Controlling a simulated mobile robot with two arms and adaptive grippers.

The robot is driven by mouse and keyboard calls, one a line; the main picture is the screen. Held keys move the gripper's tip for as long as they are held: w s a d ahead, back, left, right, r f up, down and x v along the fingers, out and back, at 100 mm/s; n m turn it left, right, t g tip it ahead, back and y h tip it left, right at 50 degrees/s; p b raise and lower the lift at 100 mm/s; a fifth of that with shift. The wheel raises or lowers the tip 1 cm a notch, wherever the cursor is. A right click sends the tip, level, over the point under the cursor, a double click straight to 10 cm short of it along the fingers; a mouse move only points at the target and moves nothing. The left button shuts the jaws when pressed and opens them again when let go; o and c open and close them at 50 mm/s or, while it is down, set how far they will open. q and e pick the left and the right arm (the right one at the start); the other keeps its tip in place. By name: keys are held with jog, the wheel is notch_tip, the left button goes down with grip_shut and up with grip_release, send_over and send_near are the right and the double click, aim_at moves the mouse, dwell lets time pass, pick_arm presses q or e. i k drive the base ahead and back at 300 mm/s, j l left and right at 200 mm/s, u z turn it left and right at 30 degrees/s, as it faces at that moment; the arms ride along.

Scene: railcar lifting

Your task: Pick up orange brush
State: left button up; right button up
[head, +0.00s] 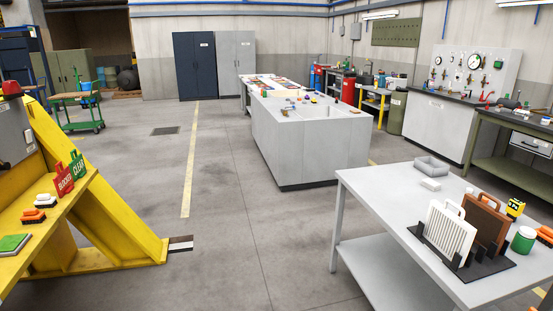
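An orange block-shaped item (33,216), which looks like a brush, lies on the yellow shelf (60,207) at the left. A white-topped item (45,200) with orange below lies just behind it. Another orange item with dark parts (545,234) is at the right edge on the grey table (372,187), partly cut off by the frame. I cannot tell for sure which of these is the brush. Neither of my grippers is in view.
Red and green tags (63,180) and a green pad (12,243) share the yellow shelf. A black rack (462,262) with white and brown panels and a green jar (523,240) stand on the right table. Open floor (235,240) lies between the yellow frame and that table.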

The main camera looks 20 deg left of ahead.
aim_at(33, 215)
jog(key=i+j+u, duration=0.25)
jog(key=i+u, duration=0.15)
jog(key=i, duration=0.2)
jog(key=i+j+u, duration=0.1)
jog(key=i+u, duration=0.35)
jog(key=i, duration=0.15)
jog(key=i+l+u, duration=0.15)
jog(key=i+u, duration=0.25)
jog(key=i, duration=0.25)
jog(key=i+j+u, duration=0.2)
jog(key=i+u, duration=0.2)
jog(key=i, duration=0.15)
jog(key=i+u, duration=0.45)
jog(key=i+l+u, duration=0.15)
jog(key=i+u, duration=0.25)
jog(key=i, duration=0.5)
